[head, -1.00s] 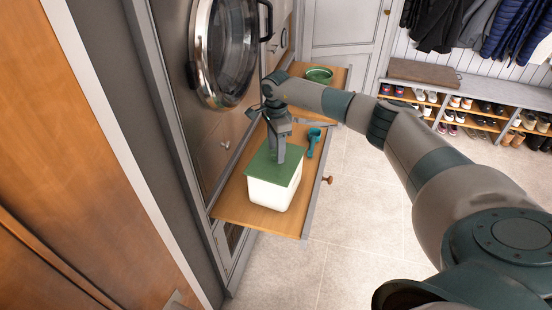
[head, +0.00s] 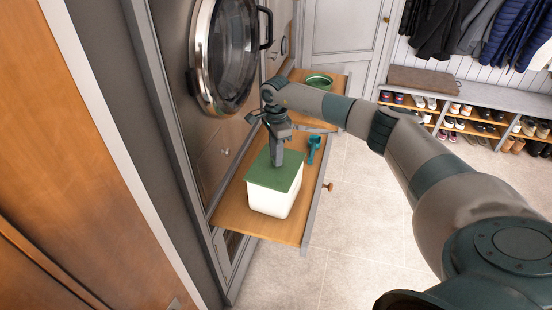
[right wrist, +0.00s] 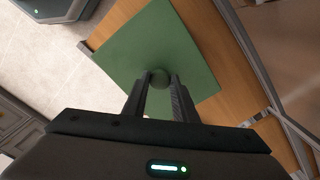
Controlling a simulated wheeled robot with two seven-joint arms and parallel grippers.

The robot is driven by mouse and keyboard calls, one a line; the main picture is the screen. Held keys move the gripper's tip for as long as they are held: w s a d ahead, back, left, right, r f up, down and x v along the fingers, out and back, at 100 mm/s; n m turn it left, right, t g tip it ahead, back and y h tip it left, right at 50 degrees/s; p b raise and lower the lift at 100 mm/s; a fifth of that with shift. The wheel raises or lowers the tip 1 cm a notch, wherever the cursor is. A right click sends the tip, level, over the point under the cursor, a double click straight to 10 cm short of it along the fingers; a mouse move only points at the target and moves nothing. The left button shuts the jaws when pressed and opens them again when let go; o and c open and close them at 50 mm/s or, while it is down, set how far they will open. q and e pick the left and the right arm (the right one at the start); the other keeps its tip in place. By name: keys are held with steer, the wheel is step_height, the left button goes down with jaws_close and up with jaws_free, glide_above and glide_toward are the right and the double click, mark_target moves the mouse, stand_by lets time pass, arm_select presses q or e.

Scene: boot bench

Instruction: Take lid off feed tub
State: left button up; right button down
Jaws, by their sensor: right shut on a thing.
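The feed tub (head: 270,201) is a white box standing on a pulled-out wooden shelf. Its green square lid (head: 272,176) is on top of it; I cannot tell whether there is a gap between lid and tub. My right gripper (head: 277,164) is over the middle of the lid, pointing down. In the right wrist view the gripper (right wrist: 160,84) is shut on the round green knob (right wrist: 160,78) of the lid (right wrist: 155,50). My left gripper is not in view.
A teal scoop (head: 313,148) lies on the wooden shelf (head: 235,205) beside the tub. A machine with a round glass door (head: 228,50) rises on the left. Open tiled floor lies to the right.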

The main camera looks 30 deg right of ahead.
steer(key=shift+r, duration=0.3)
steer(key=r+b, duration=0.1)
steer(key=r, duration=0.1)
steer(key=r+b, duration=0.1)
steer(key=shift+s+d+b, duration=0.2)
steer(key=shift+s+b, duration=0.1)
steer(key=s+d+r+b, duration=0.4)
steer(key=s+r, duration=0.3)
steer(key=s, duration=0.3)
steer(key=shift+s, duration=0.1)
